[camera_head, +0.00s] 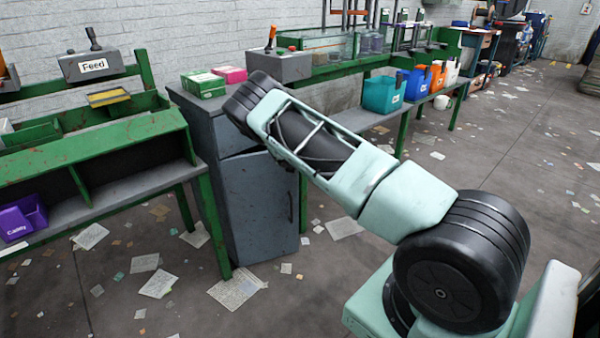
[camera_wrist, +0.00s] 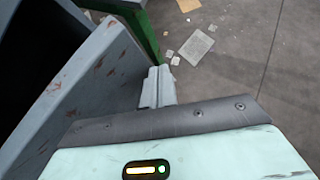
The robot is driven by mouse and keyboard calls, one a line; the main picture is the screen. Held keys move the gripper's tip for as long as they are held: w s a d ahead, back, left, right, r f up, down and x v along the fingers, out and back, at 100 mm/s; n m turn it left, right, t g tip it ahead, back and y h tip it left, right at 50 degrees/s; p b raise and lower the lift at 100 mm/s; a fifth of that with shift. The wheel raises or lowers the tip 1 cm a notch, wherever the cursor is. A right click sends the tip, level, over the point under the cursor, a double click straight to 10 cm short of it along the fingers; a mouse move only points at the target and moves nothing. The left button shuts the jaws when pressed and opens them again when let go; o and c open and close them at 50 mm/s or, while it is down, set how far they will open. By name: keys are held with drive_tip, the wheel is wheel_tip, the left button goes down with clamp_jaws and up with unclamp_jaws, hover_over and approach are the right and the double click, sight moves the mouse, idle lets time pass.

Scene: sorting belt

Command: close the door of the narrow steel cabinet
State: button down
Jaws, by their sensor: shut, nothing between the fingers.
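The narrow steel cabinet (camera_head: 213,150) is blue-grey and stands between the green benches. Its lower door (camera_head: 258,205) has a dark handle on the right side and looks slightly ajar along its top edge. My arm reaches across in front of the cabinet's upper part and hides some of it. My gripper is hidden behind the arm in the head view. In the wrist view my gripper (camera_wrist: 157,88) is shut and empty, pointing down beside a grey, rust-marked panel (camera_wrist: 100,85) that looks like the door. I cannot tell whether the fingers touch it.
Green and pink boxes (camera_head: 204,83) lie on the cabinet top. Colored bins (camera_head: 383,94) stand on the bench at right. Papers litter the open floor (camera_head: 330,285) in front.

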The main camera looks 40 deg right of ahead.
drive_tip(key=w+d+n+t+y+b, duration=0.3)
drive_tip(key=w+n+b, duration=0.4)
drive_tip(key=w+b, duration=0.3)
drive_tip(key=t+y+b, duration=0.1)
drive_tip(key=b, duration=0.2)
drive_tip(key=shift+d+r+n+y, duration=0.15)
drive_tip(key=shift+d+n+y, duration=0.15)
drive_tip(key=shift+d, duration=0.05)
